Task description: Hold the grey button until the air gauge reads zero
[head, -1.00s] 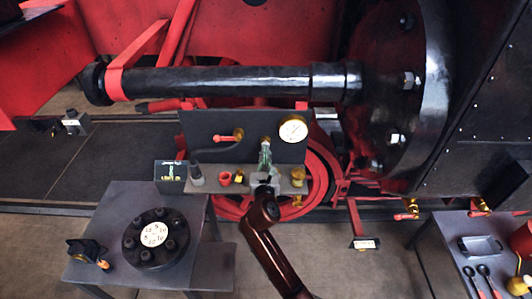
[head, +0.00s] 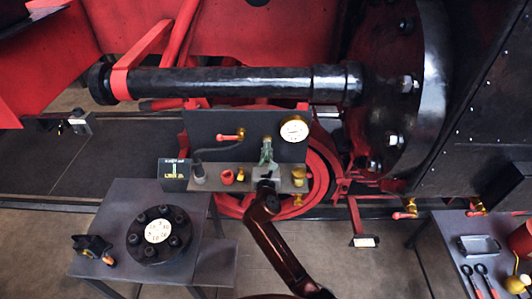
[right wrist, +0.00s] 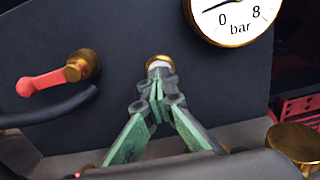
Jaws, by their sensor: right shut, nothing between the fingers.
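The grey button (right wrist: 160,62) sits in a brass ring on the dark upright panel (head: 215,125). My right gripper (right wrist: 159,82) is shut and empty, its green fingertips right at the button and covering its lower part. I cannot tell how far the button is pressed. In the head view the right gripper (head: 266,145) stands before the panel and hides the button. The round white air gauge (head: 294,130) is at the panel's upper right. In the right wrist view the gauge (right wrist: 236,12) is cut off at the top; its needle points left, above the 0 mark. My left gripper is not in view.
A red-handled valve (right wrist: 60,78) is left of the button. A table (head: 105,205) stands left front, another (head: 445,235) at the right. A black pipe (head: 220,81) runs above the panel.

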